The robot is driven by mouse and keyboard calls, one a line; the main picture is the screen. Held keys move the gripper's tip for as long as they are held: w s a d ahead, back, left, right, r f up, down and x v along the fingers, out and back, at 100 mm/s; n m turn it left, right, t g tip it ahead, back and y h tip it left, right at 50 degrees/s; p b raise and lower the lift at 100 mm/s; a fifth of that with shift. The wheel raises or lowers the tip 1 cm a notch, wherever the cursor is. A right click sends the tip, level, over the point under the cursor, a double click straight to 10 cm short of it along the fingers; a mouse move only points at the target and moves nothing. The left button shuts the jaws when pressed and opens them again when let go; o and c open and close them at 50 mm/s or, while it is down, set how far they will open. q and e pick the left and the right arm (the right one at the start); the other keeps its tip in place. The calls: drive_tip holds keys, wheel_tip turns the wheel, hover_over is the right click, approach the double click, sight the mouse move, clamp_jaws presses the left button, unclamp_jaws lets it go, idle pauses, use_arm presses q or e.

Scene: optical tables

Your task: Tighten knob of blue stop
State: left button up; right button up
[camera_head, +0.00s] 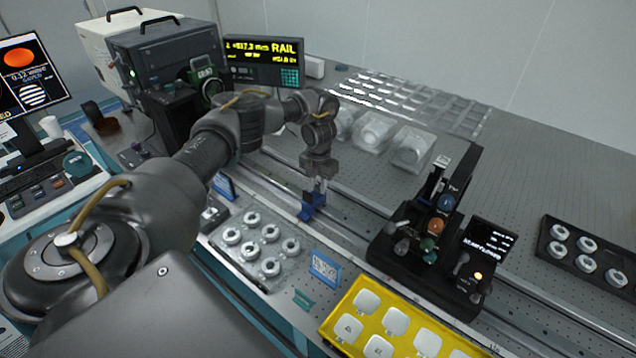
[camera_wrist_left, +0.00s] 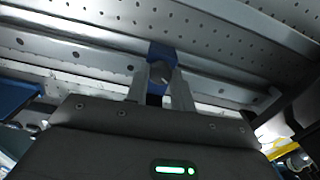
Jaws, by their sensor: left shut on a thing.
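The blue stop (camera_head: 310,206) sits on the rail in the middle of the head view. My left gripper (camera_head: 316,188) reaches down to it from above, its fingers at the stop. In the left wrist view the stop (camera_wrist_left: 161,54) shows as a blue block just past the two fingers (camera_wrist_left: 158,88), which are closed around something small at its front. The knob itself is mostly hidden between the fingers. My right gripper is not in view.
The rail (camera_head: 350,233) runs across the perforated table. A tray of round optics (camera_head: 262,245) and a blue-framed sign (camera_head: 325,268) are in front. A black carriage with coloured knobs (camera_head: 425,235) stands right. A yellow tray (camera_head: 335,325) lies nearest. Clear plastic cases (camera_head: 410,147) stand behind.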

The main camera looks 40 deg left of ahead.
use_arm(q)
drive_tip(key=n, duration=0.2)
drive_tip(key=shift+r+n+p, duration=0.1)
drive_tip(key=shift+n+p, duration=0.2)
drive_tip(key=shift+n, duration=0.1)
drive_tip(key=n, duration=0.3)
drive_tip(key=shift+n+p, duration=0.3)
drive_tip(key=shift+p, duration=0.1)
drive_tip(key=n+p, duration=0.1)
drive_tip(key=n, duration=0.4)
drive_tip(key=shift+w+p, duration=0.1)
drive_tip(key=shift+p, duration=0.25)
drive_tip(key=n+p, duration=0.2)
drive_tip(key=n, duration=0.4)
drive_tip(key=shift+n, duration=0.4)
drive_tip(key=n+p, duration=0.2)
drive_tip(key=n, duration=0.2)
drive_tip(key=shift+n, duration=0.8)
drive_tip(key=shift+p, duration=0.3)
drive_tip(key=o, duration=1)
